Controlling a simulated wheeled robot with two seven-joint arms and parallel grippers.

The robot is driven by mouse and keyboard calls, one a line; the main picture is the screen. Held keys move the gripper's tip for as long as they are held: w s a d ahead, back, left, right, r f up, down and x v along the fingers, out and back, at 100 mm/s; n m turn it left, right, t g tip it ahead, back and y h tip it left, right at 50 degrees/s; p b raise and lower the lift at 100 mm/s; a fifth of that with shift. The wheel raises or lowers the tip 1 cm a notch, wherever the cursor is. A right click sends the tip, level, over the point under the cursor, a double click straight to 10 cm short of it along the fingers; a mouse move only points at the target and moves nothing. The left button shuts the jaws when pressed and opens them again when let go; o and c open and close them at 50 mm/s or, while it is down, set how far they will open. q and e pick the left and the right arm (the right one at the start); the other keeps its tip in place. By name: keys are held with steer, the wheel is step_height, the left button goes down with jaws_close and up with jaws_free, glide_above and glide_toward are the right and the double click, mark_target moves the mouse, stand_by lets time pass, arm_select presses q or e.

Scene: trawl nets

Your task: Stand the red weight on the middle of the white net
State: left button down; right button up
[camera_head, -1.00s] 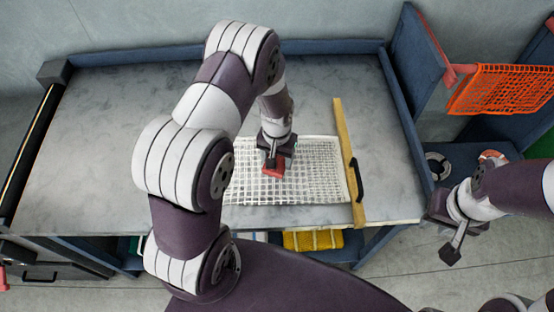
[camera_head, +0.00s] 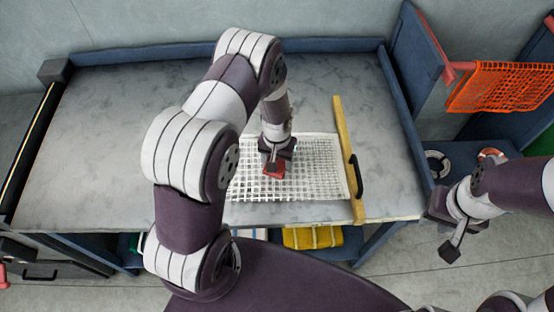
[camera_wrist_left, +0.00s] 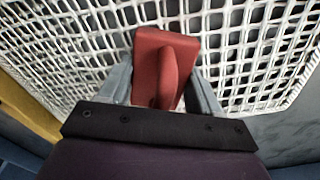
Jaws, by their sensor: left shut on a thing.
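The white net (camera_head: 310,180) lies flat on the grey table, with square mesh. The red weight (camera_head: 275,171) is over the net, a little left of its middle, and shows beneath my left gripper (camera_head: 274,163). In the left wrist view the red weight (camera_wrist_left: 162,65) sits between the two grey fingers of my left gripper (camera_wrist_left: 163,95), shut on its raised ridge, with net mesh all around it. I cannot tell whether its base touches the net. My right gripper (camera_head: 447,232) hangs off the table's right side, away from the net; its jaws are unclear.
A wooden bar (camera_head: 350,165) with a black handle lies along the net's right edge. Blue rims border the grey table (camera_head: 130,130) at the back and right. An orange net (camera_head: 500,87) hangs at the right. The left half of the table is clear.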

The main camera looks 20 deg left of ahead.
arm_select(q)
steer(key=shift+c, duration=1)
jaws_free()
steer(key=shift+s+d+f, duration=0.1)
steer(key=shift+s+f, duration=0.55)
steer(key=r, duration=0.3)
steer(key=w+r, duration=0.1)
steer(key=r, duration=0.2)
steer(key=shift+w, duration=0.15)
steer(key=r, duration=0.8)
steer(key=shift+s+r, duration=0.25)
steer(key=shift+s, duration=0.15)
steer(key=s+d+r+t, duration=0.1)
steer(key=s+r, duration=0.5)
steer(key=s, duration=0.5)
steer(key=shift+d+r+m, duration=0.2)
steer(key=shift+r+m, duration=0.2)
